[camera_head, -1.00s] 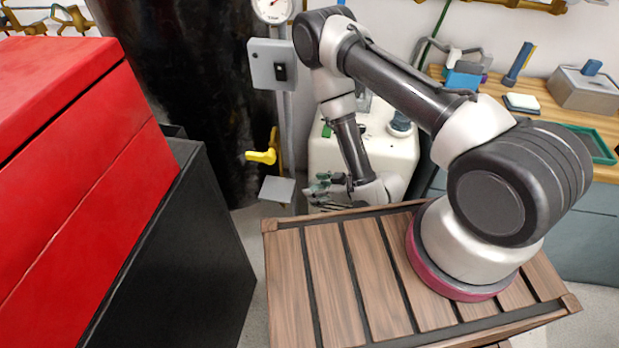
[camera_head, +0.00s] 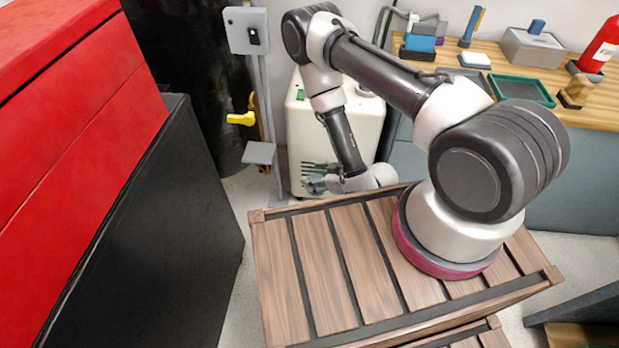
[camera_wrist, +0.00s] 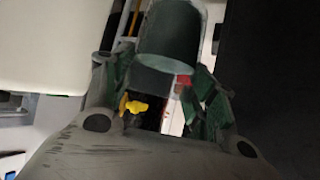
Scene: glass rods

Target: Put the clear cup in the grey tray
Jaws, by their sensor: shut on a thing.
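My gripper (camera_head: 316,180) is in front of the cream-coloured cabinet, beyond the edge of my slatted wooden deck. In the wrist view my gripper (camera_wrist: 162,95) is shut on the clear cup (camera_wrist: 168,35), a see-through greenish cylinder with a pale round rim, held between the two fingers. The cup cannot be made out clearly in the head view. A dark grey tray (camera_head: 447,73) lies on the wooden bench at the upper right, left of a green-rimmed tray and partly hidden by my arm.
The wooden bench (camera_head: 590,112) also bears a green tray (camera_head: 523,91), a grey box (camera_head: 531,47), a white sponge-like block (camera_head: 474,60) and a red extinguisher (camera_head: 602,47). A red and black cabinet (camera_head: 75,130) stands close on the left. Grey floor shows at the right.

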